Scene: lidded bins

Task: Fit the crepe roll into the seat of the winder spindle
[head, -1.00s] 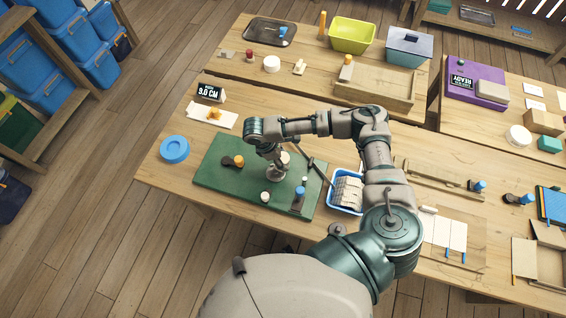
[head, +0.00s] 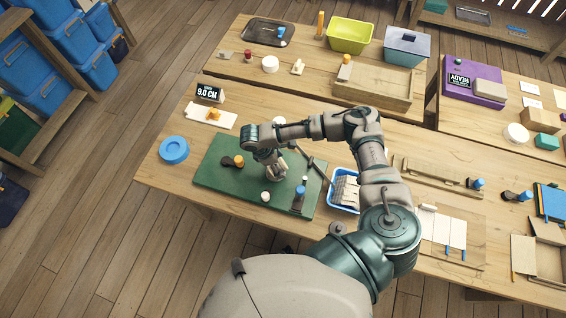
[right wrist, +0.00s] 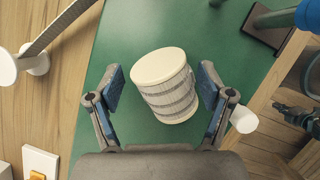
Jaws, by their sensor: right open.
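The crepe roll (right wrist: 165,88) is a pale, ribbed cylinder with a cream end. In the right wrist view it stands on the green mat (right wrist: 130,35), between the two fingers of my right gripper (right wrist: 164,95). The fingers are open, with a gap on each side of the roll. In the head view my right gripper (head: 276,177) is low over the green mat and largely hides the roll. A post with a blue top (head: 299,193) stands on a dark base at the mat's right; I cannot tell if it is the winder spindle. My left gripper is not in view.
A dark piece with an orange knob (head: 238,161) and a white knob (head: 265,196) are on the mat near the gripper. A blue bin of pale strips (head: 345,205) stands right of the mat. A blue ring (head: 174,149) lies left of it.

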